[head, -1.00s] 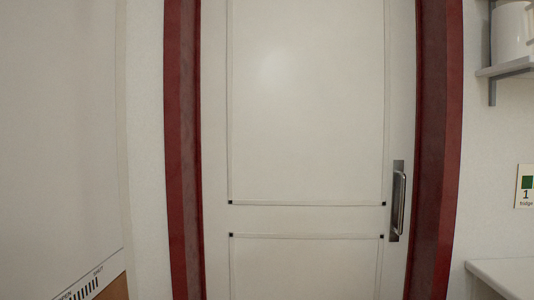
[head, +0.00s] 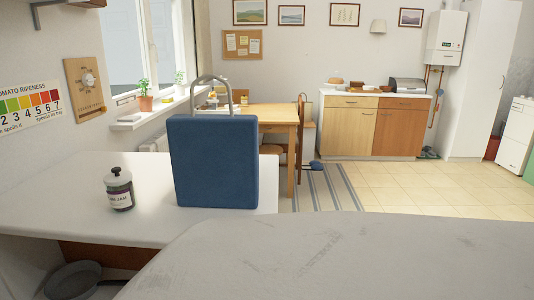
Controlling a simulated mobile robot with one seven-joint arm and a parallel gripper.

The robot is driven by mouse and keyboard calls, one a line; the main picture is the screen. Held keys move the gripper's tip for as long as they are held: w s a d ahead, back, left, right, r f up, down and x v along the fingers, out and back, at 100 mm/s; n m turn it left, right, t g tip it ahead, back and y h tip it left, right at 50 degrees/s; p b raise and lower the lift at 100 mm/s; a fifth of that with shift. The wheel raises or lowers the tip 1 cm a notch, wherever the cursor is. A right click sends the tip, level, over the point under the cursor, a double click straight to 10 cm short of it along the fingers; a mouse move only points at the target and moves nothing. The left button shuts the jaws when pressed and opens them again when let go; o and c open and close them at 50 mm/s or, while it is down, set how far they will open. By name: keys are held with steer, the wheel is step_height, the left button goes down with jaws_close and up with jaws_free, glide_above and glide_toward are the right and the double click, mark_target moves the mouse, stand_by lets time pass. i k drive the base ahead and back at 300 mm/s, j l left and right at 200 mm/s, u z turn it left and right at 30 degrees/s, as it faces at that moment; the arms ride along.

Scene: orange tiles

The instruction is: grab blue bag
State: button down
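A blue bag (head: 214,162) with a grey arched handle (head: 211,79) stands upright on a white counter (head: 85,205), near the counter's right end. It is boxy, and its broad face is toward me. My gripper is not in view.
A jar with a dark lid (head: 119,190) stands on the counter left of the bag. A grey surface (head: 350,260) fills the lower right foreground. Behind are a wooden table (head: 275,116), a chair (head: 298,140) and a cabinet (head: 372,128). Tiled floor (head: 405,185) lies open at the right.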

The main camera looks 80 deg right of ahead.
mark_target(214, 144)
steer(key=z, duration=1.9)
steer(key=j+z, duration=0.45)
steer(key=l, duration=0.1)
